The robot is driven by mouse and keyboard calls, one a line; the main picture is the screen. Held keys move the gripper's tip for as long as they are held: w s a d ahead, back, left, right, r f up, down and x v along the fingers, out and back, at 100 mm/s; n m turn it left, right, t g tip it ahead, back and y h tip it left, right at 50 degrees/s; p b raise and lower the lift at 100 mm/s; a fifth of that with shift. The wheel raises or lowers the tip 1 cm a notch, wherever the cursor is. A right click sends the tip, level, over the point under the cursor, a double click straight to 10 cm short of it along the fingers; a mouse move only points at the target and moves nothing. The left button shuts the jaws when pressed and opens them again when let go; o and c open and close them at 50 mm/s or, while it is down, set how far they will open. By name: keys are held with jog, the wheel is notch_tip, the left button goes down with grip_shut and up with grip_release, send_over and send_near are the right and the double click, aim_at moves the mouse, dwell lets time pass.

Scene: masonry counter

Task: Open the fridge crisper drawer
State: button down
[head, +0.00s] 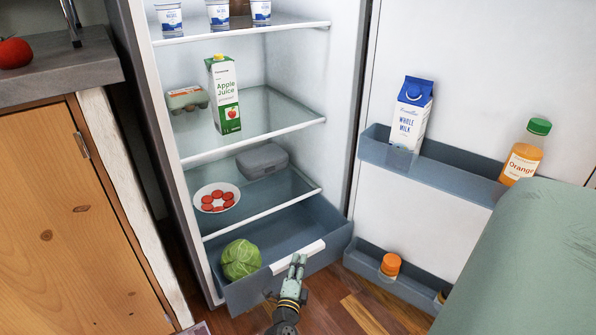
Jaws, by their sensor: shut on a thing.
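The crisper drawer (240,293) is the blue-grey drawer at the bottom of the fridge. It stands pulled out, with its inside showing below the lowest glass shelf. A green cabbage (241,259) lies in its left part. The drawer's white handle (312,251) runs along the top of its front. My gripper (297,261) is at the handle's middle, shut on it, and the fingers hide part of it. The fridge door (470,70) stands wide open to the right.
The door's bins hold a milk carton (411,115), an orange juice bottle (524,152) and an orange-capped bottle (390,266). Shelves hold apple juice (224,95), an egg carton (187,98), a plate (230,189) and a grey box (262,162). A wooden cabinet (75,220) stands left. Wooden floor (345,300) shows in front.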

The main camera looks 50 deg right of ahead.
jog(key=c, duration=1.8)
grip_release()
jog(key=shift+f, duration=0.35)
jog(key=shift+o, duration=1.4)
jog(key=shift+r, duration=0.15)
jog(key=shift+a, duration=0.1)
jog(key=v, duration=1.2)
